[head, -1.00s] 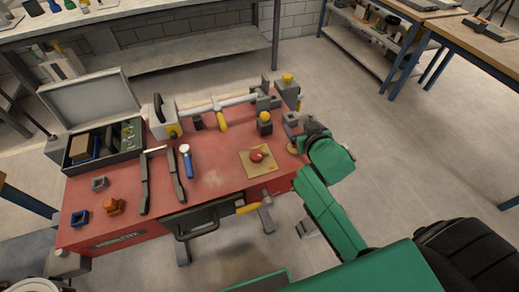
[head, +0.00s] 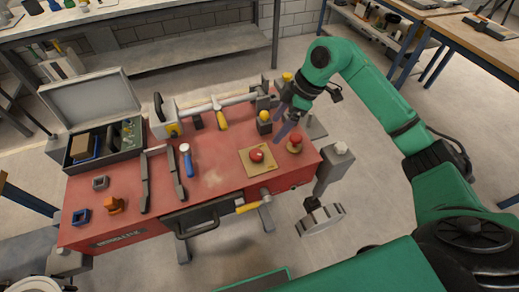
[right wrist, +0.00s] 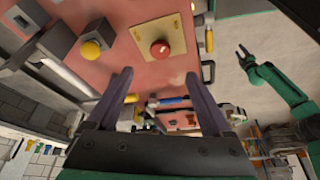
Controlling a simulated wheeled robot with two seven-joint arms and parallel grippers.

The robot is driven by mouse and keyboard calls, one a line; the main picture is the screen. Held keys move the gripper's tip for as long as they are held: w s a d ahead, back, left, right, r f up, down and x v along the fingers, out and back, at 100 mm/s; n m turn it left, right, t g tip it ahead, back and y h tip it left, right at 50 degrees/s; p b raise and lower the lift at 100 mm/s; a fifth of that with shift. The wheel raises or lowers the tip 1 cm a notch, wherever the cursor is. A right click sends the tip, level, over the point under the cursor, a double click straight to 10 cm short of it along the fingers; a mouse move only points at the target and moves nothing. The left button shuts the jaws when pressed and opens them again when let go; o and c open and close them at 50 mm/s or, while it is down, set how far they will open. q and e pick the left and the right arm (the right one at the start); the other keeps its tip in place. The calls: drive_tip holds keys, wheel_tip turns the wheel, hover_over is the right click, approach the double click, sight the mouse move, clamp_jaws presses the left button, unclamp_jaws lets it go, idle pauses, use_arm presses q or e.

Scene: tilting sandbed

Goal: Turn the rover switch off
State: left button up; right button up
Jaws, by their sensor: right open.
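A red round button (head: 257,155) sits on a square tan plate (head: 246,164) on the red bench top. A second red knob (head: 295,142) on a round tan base stands near the bench's right edge. No label shows which is the rover switch. My right gripper (head: 291,128) is open and empty, fingers pointing down, just behind the second knob. In the right wrist view the red button (right wrist: 160,49) and its plate (right wrist: 160,30) lie beyond the open fingers, apart from them. My left gripper (right wrist: 243,54) shows open at the right of that view; it is out of the head view.
A yellow knob on a grey block (head: 265,117) stands close left of my right gripper.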

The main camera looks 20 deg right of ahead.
sight(257, 153)
drive_tip(key=p+x, duration=0.2)
drive_tip(key=x, duration=1)
drive_tip(key=shift+a, duration=0.2)
drive_tip(key=shift+w+a+f, duration=0.15)
drive_tip(key=shift+a+f, duration=0.05)
drive_tip(key=shift+f, duration=0.3)
clamp_jaws()
